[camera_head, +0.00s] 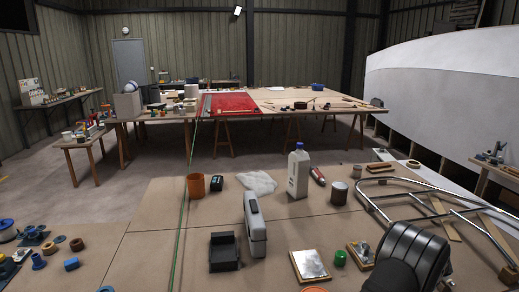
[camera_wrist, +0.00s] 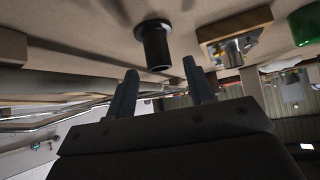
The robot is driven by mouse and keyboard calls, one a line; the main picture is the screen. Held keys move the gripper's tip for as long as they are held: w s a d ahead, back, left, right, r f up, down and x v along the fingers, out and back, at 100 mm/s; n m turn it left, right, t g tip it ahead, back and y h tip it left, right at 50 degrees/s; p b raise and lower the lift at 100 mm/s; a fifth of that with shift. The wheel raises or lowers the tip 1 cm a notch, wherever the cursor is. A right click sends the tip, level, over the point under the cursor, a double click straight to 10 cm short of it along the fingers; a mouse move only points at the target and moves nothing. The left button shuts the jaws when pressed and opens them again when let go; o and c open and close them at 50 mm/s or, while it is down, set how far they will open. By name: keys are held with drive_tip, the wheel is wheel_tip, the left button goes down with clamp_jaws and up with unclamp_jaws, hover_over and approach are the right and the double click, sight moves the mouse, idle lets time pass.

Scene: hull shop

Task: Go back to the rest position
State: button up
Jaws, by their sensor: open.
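My gripper (camera_wrist: 160,67) shows in the wrist view with its two dark fingers spread apart, and nothing is clasped between them. A black flanged cylinder (camera_wrist: 153,44) stands on the bench beyond the fingertips, in line with the gap; its distance from them is hard to tell. In the head view my dark wrist fills the lower right corner, low over the bench (camera_head: 150,215), and the fingers are hidden there.
Close to my arm are a wood-framed plate (camera_head: 309,265), a green jar (camera_head: 340,257) and a steel tube frame (camera_head: 450,205). The bench's left middle is clear.

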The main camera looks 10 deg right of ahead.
drive_tip(key=x, duration=0.4)
drive_tip(key=shift+w+f, duration=0.2)
drive_tip(key=shift+f, duration=0.05)
drive_tip(key=shift+w+d+r, duration=0.15)
wheel_tip(320, 180, up, 4)
drive_tip(key=shift+f, duration=0.1)
drive_tip(key=s+d+r, duration=0.2)
drive_tip(key=s+r, duration=0.5)
drive_tip(key=s, duration=0.4)
wheel_tip(320, 180, up, 11)
drive_tip(key=w+a+n+y, duration=0.2)
drive_tip(key=w+a, duration=1.5)
drive_tip(key=w, duration=0.3)
drive_tip(key=shift+f+n, duration=0.35)
drive_tip(key=shift+n, duration=0.05)
drive_tip(key=shift+a, duration=0.15)
